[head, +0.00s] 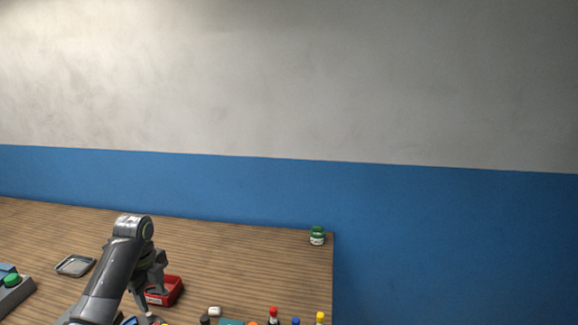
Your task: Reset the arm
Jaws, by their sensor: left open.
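My left arm reaches up from the bottom edge over the left part of the wooden table (230,260). My left gripper (150,290) points down at the end of this arm, beside and partly in front of a small red box (177,290). Its fingers are open. I cannot tell whether they touch the box, since the arm and gripper hide its left side. My right gripper is not in this view.
A grey metal tray (75,265) lies left of my arm. A device with a green button (12,281) is at the left edge. A green-lidded jar (317,236) stands at the far right corner. Several small items, including a red-capped bottle (273,315), line the bottom edge.

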